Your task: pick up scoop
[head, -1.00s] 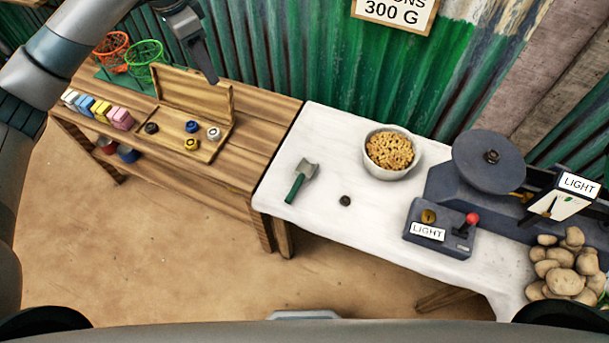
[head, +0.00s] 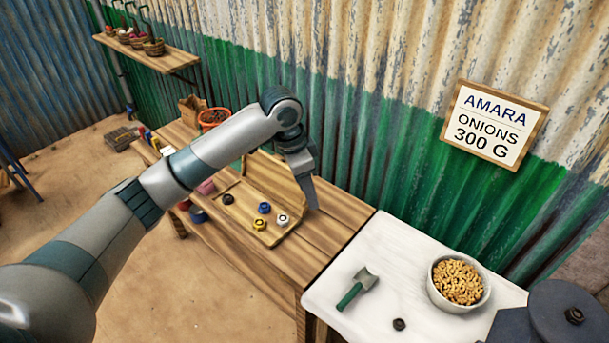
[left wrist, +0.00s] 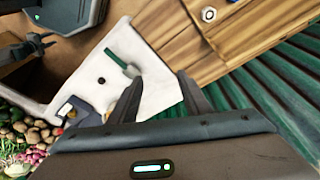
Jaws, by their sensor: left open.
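The scoop (head: 357,288), with a green handle and a grey metal head, lies on the white table top (head: 385,250), left of the bowl. It also shows in the left wrist view (left wrist: 122,62), lying beyond my fingers. My left gripper (head: 312,195) is above the wooden table's right part, up and left of the scoop, apart from it. In the left wrist view its two fingers (left wrist: 158,80) are spread with nothing between them. A dark pronged part at the upper left of the left wrist view may be my right gripper; its jaws are unclear.
A bowl of nuggets (head: 458,283) and a small dark knob (head: 399,324) are near the scoop. A dark scale pan (head: 570,315) is at lower right. A wooden tray (head: 250,215) holds several small pieces. A corrugated wall with an onions sign (head: 494,124) stands behind.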

